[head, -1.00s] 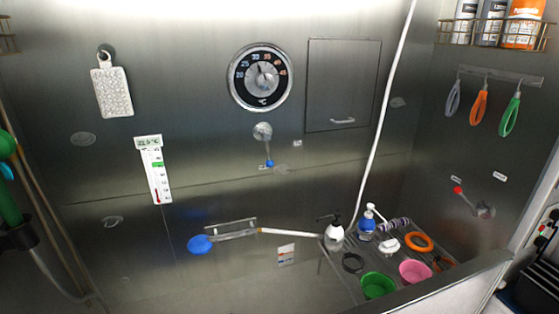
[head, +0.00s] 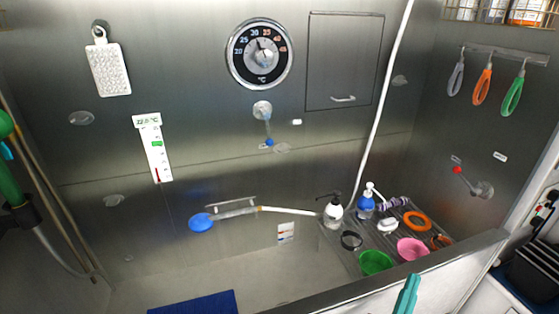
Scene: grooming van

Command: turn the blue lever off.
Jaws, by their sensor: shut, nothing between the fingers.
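The blue lever (head: 268,130) is on the back steel wall, below the round temperature dial. It hangs down from a round metal mount (head: 262,110), with its blue knob at the lower end, tilted slightly right. My gripper (head: 407,281) shows only as teal fingertips at the bottom edge, right of centre. The fingers look shut and empty. They are in front of the tub's near rim, well apart from the lever. The rest of my gripper is out of the picture.
A lever with a red knob (head: 458,170) is on the right wall. A rack (head: 352,262) of bottles, bowls and rings stands at the right. A shower head (head: 201,222) with a pale hose crosses below the blue lever. A blue mat (head: 195,303) lies in the tub.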

